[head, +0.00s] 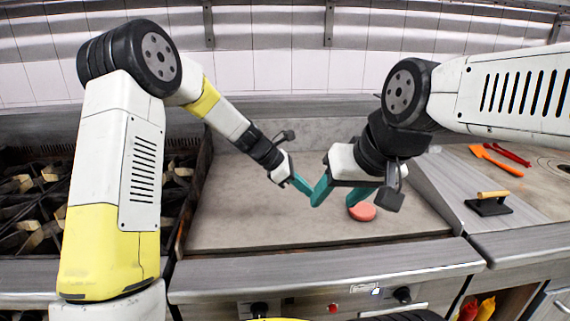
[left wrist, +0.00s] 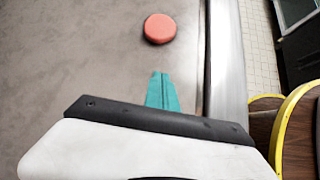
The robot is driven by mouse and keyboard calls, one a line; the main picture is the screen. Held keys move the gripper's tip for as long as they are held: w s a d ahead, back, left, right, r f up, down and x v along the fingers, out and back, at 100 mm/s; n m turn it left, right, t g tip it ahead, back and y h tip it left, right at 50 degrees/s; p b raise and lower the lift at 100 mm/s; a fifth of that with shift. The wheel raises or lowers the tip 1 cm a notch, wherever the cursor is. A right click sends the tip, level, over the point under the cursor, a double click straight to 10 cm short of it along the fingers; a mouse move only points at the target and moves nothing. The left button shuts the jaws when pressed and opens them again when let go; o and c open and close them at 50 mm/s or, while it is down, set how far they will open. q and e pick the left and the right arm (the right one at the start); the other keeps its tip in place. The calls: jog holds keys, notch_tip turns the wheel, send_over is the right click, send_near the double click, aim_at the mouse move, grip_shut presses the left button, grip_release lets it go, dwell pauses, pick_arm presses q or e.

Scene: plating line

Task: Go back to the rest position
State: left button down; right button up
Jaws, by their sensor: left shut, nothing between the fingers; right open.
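My left gripper (head: 303,187) is over the middle of the grey griddle plate (head: 225,215), its teal fingers shut with nothing between them. The shut fingers also show in the left wrist view (left wrist: 162,92). My right gripper (head: 335,200) is close to its right, with teal fingers apart and empty. A round reddish patty (head: 362,211) lies on the griddle just beyond the right gripper's right finger, partly overlapped by it in the head view; I cannot tell whether they touch. In the left wrist view the patty (left wrist: 160,28) lies apart from the left fingers.
A gas hob (head: 30,205) with black grates is at the left. On the right counter are a black press with a wooden handle (head: 488,205), an orange utensil (head: 497,160) and a red utensil (head: 512,154). A tiled wall stands behind. The griddle's left part is clear.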

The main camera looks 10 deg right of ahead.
pick_arm(q)
jog(key=s+a+r+m+t+y, duration=0.3)
jog(key=s+a+r+m, duration=0.7)
jog(key=a+r, duration=0.35)
jog(key=s+a+r+m+t+y, duration=0.1)
jog(key=s+a+m, duration=0.6)
jog(key=s+a, duration=0.7)
jog(key=s+t+y, duration=0.1)
jog(key=s+y, duration=0.1)
jog(key=s, duration=0.1)
jog(key=shift+a+r+m+t, duration=0.2)
jog(key=shift+a+m+t, duration=0.1)
jog(key=shift+m+t, duration=0.1)
